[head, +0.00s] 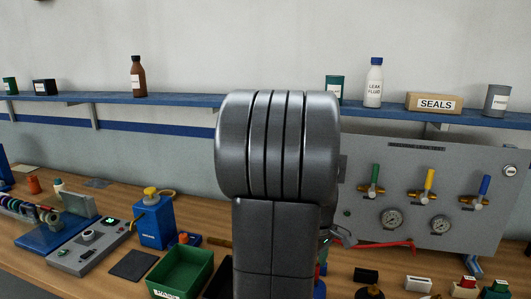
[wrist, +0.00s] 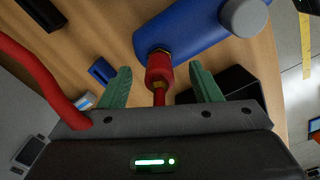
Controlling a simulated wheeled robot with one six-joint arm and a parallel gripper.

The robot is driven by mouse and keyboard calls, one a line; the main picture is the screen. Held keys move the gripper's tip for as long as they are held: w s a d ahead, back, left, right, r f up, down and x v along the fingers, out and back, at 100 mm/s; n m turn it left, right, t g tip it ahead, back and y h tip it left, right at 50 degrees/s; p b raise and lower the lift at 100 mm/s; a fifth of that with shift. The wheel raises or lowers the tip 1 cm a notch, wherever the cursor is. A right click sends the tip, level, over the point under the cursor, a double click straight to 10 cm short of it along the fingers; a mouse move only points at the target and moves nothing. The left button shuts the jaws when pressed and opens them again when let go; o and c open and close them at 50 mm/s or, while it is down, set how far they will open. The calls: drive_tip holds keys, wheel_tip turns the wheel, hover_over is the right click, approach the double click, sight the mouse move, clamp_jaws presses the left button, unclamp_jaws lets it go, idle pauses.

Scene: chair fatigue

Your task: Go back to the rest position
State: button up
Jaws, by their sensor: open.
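My gripper (wrist: 161,76) shows in the wrist view with its two green fingers spread apart. A red fitting (wrist: 159,68) on the end of a blue cylinder (wrist: 185,32) lies in the gap between the fingers. I see space on both sides of the fitting, and the fingers do not appear to press on it. In the head view my grey arm fills the middle and hides the gripper and part of the bench.
The wooden bench (head: 120,209) holds a green bin (head: 182,272), a blue can (head: 154,222) and a grey tester (head: 88,248). A gauge panel (head: 410,160) with valves stands right. A blue shelf (head: 185,101) runs behind. A red hose (wrist: 40,75) passes left of my gripper.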

idle(0.3)
drive_tip(key=shift+f+b, duration=0.35)
drive_tip(key=shift+f, duration=0.1)
wheel_tip(320, 180, up, 14)
drive_tip(key=f, duration=0.1)
wheel_tip(320, 180, down, 12)
drive_tip(key=shift+f, duration=0.1)
drive_tip(key=shift+p, duration=0.5)
drive_tip(key=shift+r+p, duration=2.15)
drive_tip(key=shift+r, duration=1.7)
